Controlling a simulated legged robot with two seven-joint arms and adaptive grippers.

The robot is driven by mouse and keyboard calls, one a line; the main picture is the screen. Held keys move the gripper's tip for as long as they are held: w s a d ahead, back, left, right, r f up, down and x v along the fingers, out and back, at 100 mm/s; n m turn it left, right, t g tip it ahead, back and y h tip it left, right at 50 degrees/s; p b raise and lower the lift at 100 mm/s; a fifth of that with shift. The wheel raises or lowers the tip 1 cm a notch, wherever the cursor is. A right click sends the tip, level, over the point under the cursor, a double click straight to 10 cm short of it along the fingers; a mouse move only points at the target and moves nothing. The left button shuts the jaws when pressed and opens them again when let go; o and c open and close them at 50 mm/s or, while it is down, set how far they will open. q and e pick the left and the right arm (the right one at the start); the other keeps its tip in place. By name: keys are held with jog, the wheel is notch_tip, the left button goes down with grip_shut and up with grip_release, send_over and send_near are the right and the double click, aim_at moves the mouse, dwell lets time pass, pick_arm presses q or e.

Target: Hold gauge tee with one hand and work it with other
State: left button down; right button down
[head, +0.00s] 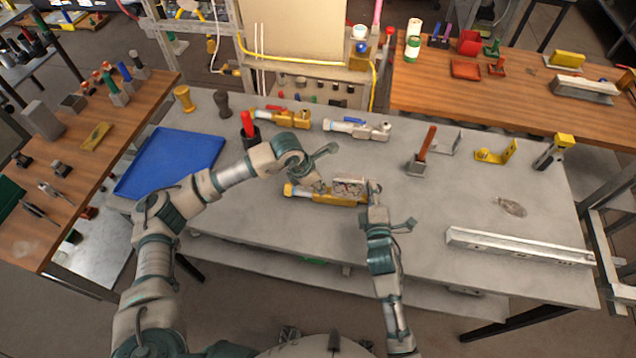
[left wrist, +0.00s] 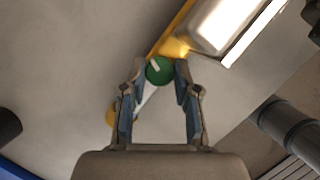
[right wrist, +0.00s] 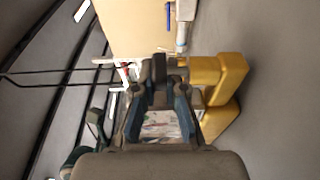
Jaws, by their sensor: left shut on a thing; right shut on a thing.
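The gauge tee (head: 330,196) lies on the grey table in front of me, a yellow body with a silver end at the left. A pale block with red marks (head: 350,186) shows at its right part. My left gripper (head: 318,184) is over its middle. In the left wrist view, the left fingertips (left wrist: 160,68) close around a round green knob (left wrist: 159,71) with a pale mark. My right gripper (head: 373,188) is shut at the tee's right end.
Similar yellow (head: 280,118) and silver (head: 358,130) fittings lie behind. A blue tray (head: 170,162) is at left. A red-handled tool (head: 249,127) stands near my left arm. A grey block with an upright handle (head: 420,158) and a long metal channel (head: 520,247) are at right.

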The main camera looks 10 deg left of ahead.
pick_arm(q)
jog(key=shift+n+t, duration=0.3)
jog(key=shift+n, duration=0.5)
pick_arm(e)
jog(key=shift+a, duration=0.1)
pick_arm(q)
jog(key=shift+r, duration=0.1)
jog(key=c, duration=0.8)
grip_release()
jog(key=shift+c, duration=0.2)
jog(key=v, duration=0.7)
jog(key=shift+r, duration=0.4)
jog(key=shift+s+a, duration=0.1)
pick_arm(e)
jog(key=c, duration=1.2)
grip_release()
jog(key=shift+o, duration=0.2)
